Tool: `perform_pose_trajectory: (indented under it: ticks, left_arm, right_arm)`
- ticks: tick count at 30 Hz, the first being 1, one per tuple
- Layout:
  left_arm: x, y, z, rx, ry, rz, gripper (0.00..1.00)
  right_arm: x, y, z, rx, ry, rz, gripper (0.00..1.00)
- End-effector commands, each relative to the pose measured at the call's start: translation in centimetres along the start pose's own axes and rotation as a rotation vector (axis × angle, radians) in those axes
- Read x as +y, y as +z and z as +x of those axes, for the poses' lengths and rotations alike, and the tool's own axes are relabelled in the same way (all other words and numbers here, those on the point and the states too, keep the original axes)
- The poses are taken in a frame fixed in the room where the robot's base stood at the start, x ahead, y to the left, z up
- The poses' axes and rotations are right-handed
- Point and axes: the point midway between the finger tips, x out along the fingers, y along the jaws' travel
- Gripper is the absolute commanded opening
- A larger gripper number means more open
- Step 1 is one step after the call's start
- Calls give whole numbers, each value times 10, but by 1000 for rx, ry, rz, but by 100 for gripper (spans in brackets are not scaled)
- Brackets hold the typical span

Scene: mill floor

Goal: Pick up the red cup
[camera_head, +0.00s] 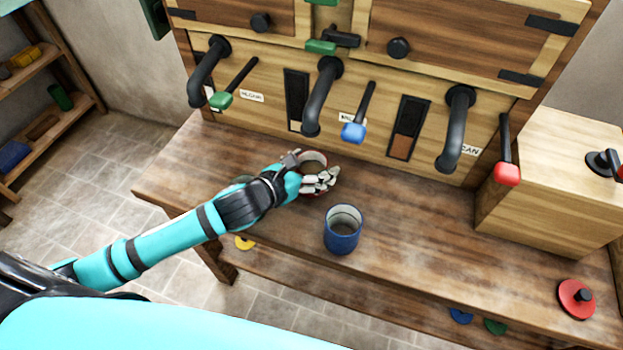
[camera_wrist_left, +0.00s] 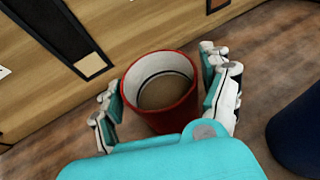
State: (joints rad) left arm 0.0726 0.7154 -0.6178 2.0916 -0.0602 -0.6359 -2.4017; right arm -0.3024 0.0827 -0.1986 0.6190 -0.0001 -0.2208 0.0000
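The red cup (camera_head: 312,158) stands upright on the wooden bench, close to the machine's front panel. In the left wrist view the cup (camera_wrist_left: 163,118) shows a pale inner wall and a brown surface inside. My left gripper (camera_head: 312,172) is at the cup, with fingers on both sides of it. In the wrist view the left gripper's fingers (camera_wrist_left: 161,92) lie very close to the cup's walls. I cannot tell whether they press on it. My right gripper is not in view.
A blue cup (camera_head: 342,236) stands to the right, nearer the bench's front edge. Black spouts (camera_head: 322,96) and levers with green, blue (camera_head: 353,132) and red (camera_head: 507,174) knobs hang above the bench. A wooden box (camera_head: 548,185) and a red disc (camera_head: 576,299) are at right.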

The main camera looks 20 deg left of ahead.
Motion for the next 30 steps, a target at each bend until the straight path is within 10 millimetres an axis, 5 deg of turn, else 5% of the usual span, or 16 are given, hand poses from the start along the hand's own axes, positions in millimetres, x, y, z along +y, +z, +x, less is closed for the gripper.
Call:
perform_pose_trajectory:
  ticks: [15, 30]
  left_arm:
    - [0, 0, 0, 0, 0, 0, 9]
    - [1, 15, -6, -4, 0, 2, 7]
  right_arm:
    - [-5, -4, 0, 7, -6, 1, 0]
    - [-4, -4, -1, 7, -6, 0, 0]
